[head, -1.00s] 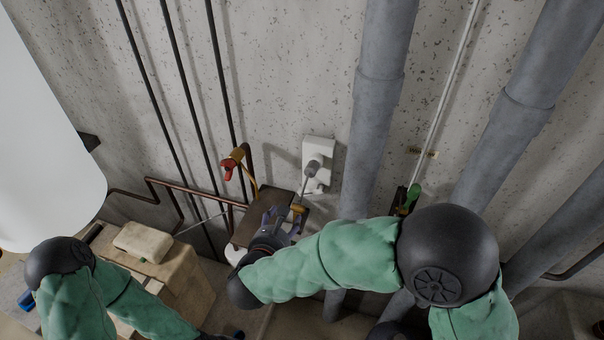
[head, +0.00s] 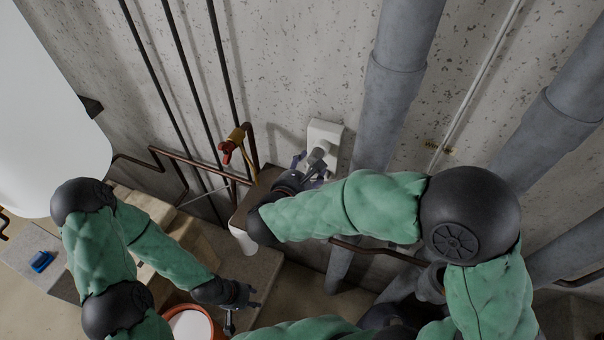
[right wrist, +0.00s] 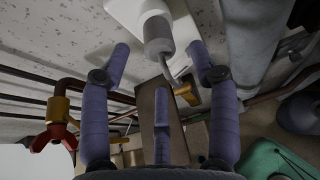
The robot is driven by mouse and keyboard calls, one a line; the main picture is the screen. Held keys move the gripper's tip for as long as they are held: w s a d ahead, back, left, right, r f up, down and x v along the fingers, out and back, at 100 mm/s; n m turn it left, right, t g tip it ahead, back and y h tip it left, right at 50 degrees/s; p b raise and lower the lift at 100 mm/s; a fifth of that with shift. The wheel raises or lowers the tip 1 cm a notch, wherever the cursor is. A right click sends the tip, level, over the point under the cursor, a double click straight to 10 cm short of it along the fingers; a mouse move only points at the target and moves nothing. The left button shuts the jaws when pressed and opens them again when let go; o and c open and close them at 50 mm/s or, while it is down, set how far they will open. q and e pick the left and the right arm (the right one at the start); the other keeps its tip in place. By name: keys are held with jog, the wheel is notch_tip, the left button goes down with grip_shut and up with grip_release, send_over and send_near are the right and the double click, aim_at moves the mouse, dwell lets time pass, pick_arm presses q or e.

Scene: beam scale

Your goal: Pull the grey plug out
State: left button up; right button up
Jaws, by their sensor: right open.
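The grey plug (head: 319,153) sits in the white wall socket (head: 326,130). It also shows at the top of the right wrist view (right wrist: 158,36), with a grey cable hanging from it. My right gripper (head: 312,170) is just in front of and below the plug. In the right wrist view its fingers (right wrist: 159,62) are spread, with the plug between and beyond the tips; I see no contact. My left gripper (head: 241,305) is low, beside an orange-rimmed bucket; its finger opening is unclear.
A brass valve with a red handle (head: 229,149) and copper pipes are left of the socket. A thick grey pipe (head: 398,80) runs close on its right. A brown box-like block (right wrist: 148,110) stands below the plug. The orange-rimmed bucket (head: 190,318) is at the bottom.

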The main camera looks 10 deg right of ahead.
aim_at(312, 163)
jog(key=x, duration=0.5)
jog(key=shift+w+d+f, duration=0.15)
jog(key=shift+w+d, duration=0.05)
jog(key=shift+w, duration=0.05)
jog(key=c, duration=1.2)
jog(key=o, duration=0.5)
jog(key=shift+s+f, duration=0.1)
jog(key=c, duration=0.5)
